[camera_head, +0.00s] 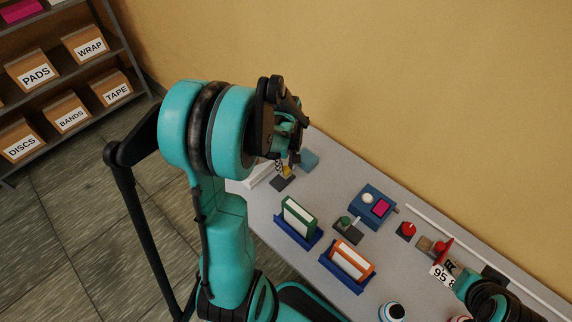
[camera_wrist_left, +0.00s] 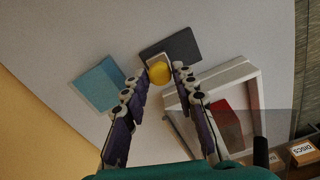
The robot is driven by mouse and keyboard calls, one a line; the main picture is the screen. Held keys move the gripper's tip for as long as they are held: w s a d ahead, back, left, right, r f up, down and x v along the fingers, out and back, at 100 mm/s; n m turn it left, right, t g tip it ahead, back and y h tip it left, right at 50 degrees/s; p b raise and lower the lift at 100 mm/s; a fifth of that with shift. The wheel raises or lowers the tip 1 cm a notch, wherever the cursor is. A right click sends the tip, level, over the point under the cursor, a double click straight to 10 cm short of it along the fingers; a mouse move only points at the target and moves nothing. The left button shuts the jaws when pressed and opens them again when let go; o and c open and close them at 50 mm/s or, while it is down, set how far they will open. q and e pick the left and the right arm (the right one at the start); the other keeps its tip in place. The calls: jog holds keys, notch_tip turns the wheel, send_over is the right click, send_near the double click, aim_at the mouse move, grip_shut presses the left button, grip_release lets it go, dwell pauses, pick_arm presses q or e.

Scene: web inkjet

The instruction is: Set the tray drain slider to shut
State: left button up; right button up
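A yellow knob (camera_wrist_left: 159,72) with a pale piece beside it sits at a dark grey plate (camera_wrist_left: 178,48) in the left wrist view. I take it for the slider; no marking for its positions is readable. My left gripper (camera_wrist_left: 157,77) is open, its fingertips on either side of the knob; I cannot tell whether they touch it. In the head view the knob (camera_head: 287,170) shows partly below my left gripper (camera_head: 291,148). A white-framed tray (camera_wrist_left: 240,72) with a red patch inside is beside it. Of my right arm, a part shows at the lower right; its fingers are not clear.
A teal square plate (camera_wrist_left: 98,83) lies near the knob. On the grey table stand a green-framed holder (camera_head: 298,220), an orange-framed holder (camera_head: 350,262), a blue box (camera_head: 368,197) and red knobs (camera_head: 408,229). A wall borders the table's back. Shelves of labelled boxes (camera_head: 37,72) stand far left.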

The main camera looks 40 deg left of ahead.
pick_arm(q)
grip_shut()
jog(key=shift+s+a, duration=0.2)
jog(key=shift+s, duration=1.95)
jog(key=shift+w, duration=0.1)
jog(key=o, duration=0.7)
grip_release()
jog(key=shift+r, duration=0.1)
